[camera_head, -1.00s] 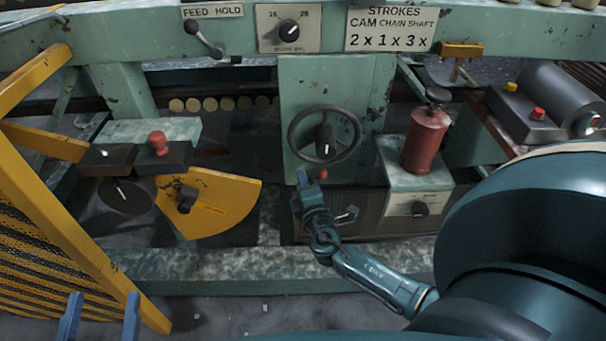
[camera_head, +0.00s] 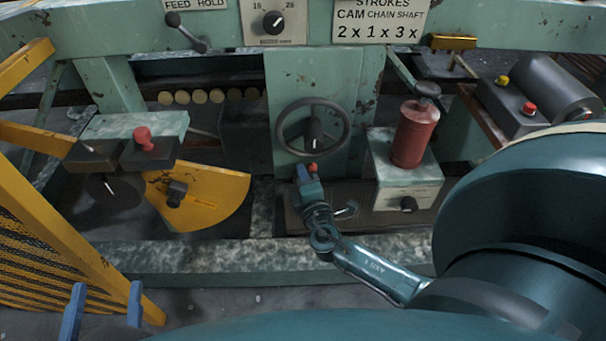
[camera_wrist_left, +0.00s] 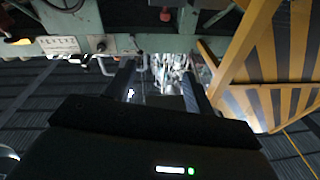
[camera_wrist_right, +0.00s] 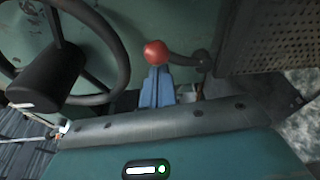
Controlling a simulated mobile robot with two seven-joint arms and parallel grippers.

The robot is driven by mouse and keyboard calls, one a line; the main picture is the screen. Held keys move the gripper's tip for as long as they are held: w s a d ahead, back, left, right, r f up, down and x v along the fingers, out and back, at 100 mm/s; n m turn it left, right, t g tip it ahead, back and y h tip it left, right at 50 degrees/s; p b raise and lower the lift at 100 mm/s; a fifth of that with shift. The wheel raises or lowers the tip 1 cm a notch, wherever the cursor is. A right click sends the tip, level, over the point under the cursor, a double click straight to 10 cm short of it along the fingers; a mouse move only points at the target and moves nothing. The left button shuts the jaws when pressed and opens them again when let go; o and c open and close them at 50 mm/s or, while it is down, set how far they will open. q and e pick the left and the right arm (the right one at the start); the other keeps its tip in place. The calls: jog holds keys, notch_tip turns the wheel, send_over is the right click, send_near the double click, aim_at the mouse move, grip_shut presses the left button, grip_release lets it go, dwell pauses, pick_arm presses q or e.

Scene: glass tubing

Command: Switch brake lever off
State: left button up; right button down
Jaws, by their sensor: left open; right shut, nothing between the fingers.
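A small lever with a red ball knob (camera_head: 313,168), the likely brake lever, sits just below the black handwheel (camera_head: 282,140) on the green machine. In the right wrist view, the red knob (camera_wrist_right: 156,52) has a dark arm running right to a pivot. My right gripper (camera_head: 303,173) is shut and empty, its blue fingertips close beside the knob. In the right wrist view, the fingers (camera_wrist_right: 157,88) overlap the knob's lower side; I cannot tell whether they touch. My left gripper (camera_head: 104,308) is open and empty at the lower left, far from the lever.
A yellow quadrant plate (camera_head: 215,205) and a box with a red button (camera_head: 143,140) are left of the handwheel. A red canister (camera_head: 414,135) stands on a green block at right. A yellow guard (camera_head: 35,210) borders my left gripper. Open floor lies between the arms.

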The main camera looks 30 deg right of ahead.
jog(key=shift+f, duration=0.15)
pick_arm(q)
jog(key=shift+s+d+b, duration=0.15)
jog(key=shift+d+b, duration=0.25)
jog(key=shift+b, duration=0.3)
pick_arm(e)
jog(key=shift+s+d+m, duration=0.15)
jog(key=shift+d+m, duration=0.05)
jog(key=shift+m, duration=0.2)
